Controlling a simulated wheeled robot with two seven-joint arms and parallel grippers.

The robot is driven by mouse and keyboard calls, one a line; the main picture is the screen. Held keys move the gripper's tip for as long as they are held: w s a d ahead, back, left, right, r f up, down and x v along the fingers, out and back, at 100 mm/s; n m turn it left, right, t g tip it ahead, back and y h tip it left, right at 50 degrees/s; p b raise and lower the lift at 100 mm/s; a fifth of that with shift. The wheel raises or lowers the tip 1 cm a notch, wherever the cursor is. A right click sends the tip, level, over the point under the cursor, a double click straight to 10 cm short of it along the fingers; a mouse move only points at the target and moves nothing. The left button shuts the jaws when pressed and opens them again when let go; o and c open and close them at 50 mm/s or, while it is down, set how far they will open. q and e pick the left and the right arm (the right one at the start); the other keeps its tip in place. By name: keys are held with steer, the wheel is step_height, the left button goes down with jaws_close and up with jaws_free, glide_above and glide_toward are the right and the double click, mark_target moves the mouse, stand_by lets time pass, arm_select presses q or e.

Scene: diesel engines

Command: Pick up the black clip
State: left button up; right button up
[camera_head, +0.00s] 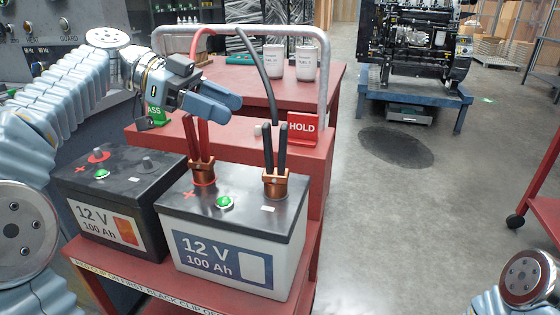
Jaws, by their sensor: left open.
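The black clip (275,160) stands upright with copper-coloured jaws on the right terminal of the white-sided 12 V battery (239,232). A red clip (200,150) stands on the same battery's left terminal. My left gripper (232,108) reaches in from the upper left, above the red clip and up and left of the black clip. It is open and apart from the black clip, with no object seen between its fingers. My right gripper is out of view; only part of my right arm shows at the lower right.
A black 12 V battery (112,187) stands to the left on the red cart (322,199). A grey rail (323,80) with red and black cables rises behind. A red HOLD sign (302,128) stands behind the black clip.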

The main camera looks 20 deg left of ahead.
mark_target(286, 134)
arm_select(q)
steer(key=x, duration=1.1)
steer(key=shift+s+d+f, duration=0.1)
steer(key=shift+d+f, duration=0.05)
steer(key=shift+d, duration=0.2)
jaws_close()
